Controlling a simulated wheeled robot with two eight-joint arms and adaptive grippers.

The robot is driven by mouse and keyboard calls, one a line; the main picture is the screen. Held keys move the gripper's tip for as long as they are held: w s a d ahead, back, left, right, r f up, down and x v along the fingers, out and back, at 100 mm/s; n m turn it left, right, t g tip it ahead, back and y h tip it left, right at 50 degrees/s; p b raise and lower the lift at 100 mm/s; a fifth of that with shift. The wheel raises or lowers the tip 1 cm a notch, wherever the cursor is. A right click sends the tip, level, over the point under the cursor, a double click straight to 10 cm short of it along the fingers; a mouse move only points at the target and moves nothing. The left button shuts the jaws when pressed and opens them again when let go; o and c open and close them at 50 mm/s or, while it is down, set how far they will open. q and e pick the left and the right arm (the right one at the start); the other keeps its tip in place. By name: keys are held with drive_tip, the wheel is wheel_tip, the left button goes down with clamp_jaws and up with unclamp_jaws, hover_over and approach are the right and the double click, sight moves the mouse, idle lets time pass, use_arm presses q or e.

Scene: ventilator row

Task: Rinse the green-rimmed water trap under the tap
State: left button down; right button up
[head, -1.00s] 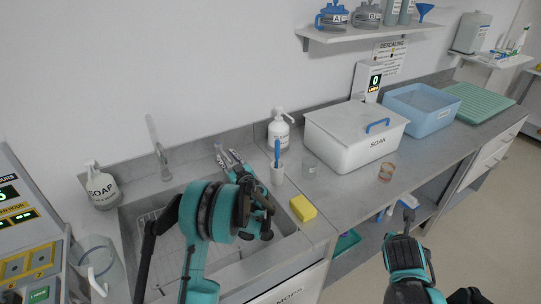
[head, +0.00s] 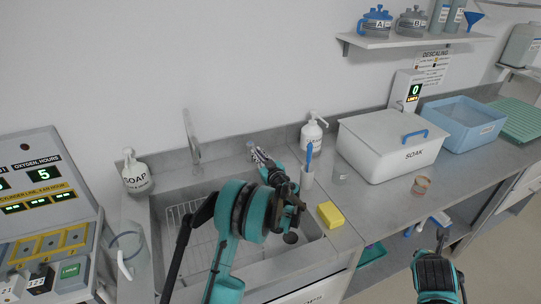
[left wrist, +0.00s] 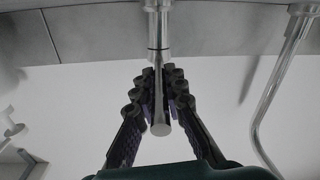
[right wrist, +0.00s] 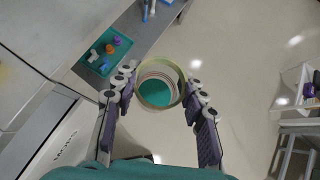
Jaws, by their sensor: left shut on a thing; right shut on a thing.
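The water trap (right wrist: 143,79), a clear round cup with a yellow-green rim, is between my right fingertips (right wrist: 158,92) in the right wrist view. My right gripper is shut on it, over the floor in front of the counter. In the head view my right gripper (head: 440,245) is at the lower right; I cannot make out the trap there. My left gripper (head: 260,158) is behind the sink (head: 215,250). In the left wrist view its fingers (left wrist: 158,88) are shut around the chrome tap lever (left wrist: 160,120). The tap spout (head: 191,138) stands left of it. I see no water stream.
A soap bottle (head: 136,172), blue brush (head: 309,158), yellow sponge (head: 331,215), clear cup (head: 341,175) and orange-rimmed cup (head: 421,186) stand around the counter. A white SOAK box (head: 385,150) and blue tub (head: 462,125) are farther right. A teal tray (right wrist: 103,52) is below.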

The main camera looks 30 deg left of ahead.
use_arm(q)
drive_tip(key=shift+w+d+n+g+y, duration=0.3)
drive_tip(key=shift+w+n+g+y, duration=0.25)
drive_tip(key=shift+n+g, duration=0.4)
drive_tip(key=shift+s, duration=0.1)
drive_tip(key=c, duration=1.6)
unclamp_jaws()
drive_tip(key=v, duration=1.2)
drive_tip(key=shift+f, duration=0.1)
drive_tip(key=shift+m, duration=0.25)
